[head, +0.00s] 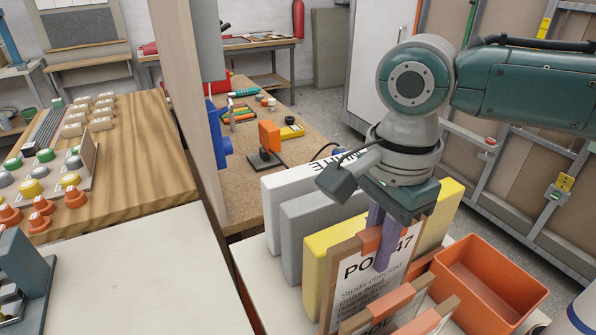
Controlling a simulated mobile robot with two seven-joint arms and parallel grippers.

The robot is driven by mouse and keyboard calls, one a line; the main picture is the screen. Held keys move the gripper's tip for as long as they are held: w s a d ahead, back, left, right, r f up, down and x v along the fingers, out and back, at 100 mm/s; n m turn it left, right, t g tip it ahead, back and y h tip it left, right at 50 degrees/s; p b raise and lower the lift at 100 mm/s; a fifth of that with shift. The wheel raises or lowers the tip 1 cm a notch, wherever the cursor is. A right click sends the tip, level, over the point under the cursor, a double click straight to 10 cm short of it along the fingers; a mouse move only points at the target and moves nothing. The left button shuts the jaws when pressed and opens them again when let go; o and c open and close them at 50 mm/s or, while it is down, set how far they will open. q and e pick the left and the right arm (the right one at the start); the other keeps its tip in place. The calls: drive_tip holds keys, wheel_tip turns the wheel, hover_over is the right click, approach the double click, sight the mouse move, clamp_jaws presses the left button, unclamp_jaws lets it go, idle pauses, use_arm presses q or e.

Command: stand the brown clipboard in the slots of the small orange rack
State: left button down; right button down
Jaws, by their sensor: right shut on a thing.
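The brown clipboard (334,262) carries a white sheet with large black letters and has an orange clip at its top. My right gripper (378,238), with purple fingers, comes down from above and is shut on its top edge. The clipboard is roughly upright, in front of a yellow binder; its lower end is hidden. Other brown boards with orange clips (392,300) stand close in front of it at the bottom edge. I cannot clearly make out the small orange rack or its slots, nor whether the clipboard touches them. My left gripper is not in view.
White (275,196), grey (300,222) and yellow (318,246) binders stand behind the clipboard. An open orange bin (506,283) is close on the right. A wooden upright panel (178,80) divides the benches. The white tabletop (150,270) at lower left is largely clear.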

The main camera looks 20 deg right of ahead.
sight(370, 278)
drive_tip(key=shift+r, duration=0.15)
drive_tip(key=shift+f+b, duration=0.95)
drive_tip(key=shift+f, duration=2.4)
drive_tip(key=c, duration=0.8)
unclamp_jaws()
drive_tip(key=shift+c, duration=0.2)
drive_tip(key=shift+r, duration=0.1)
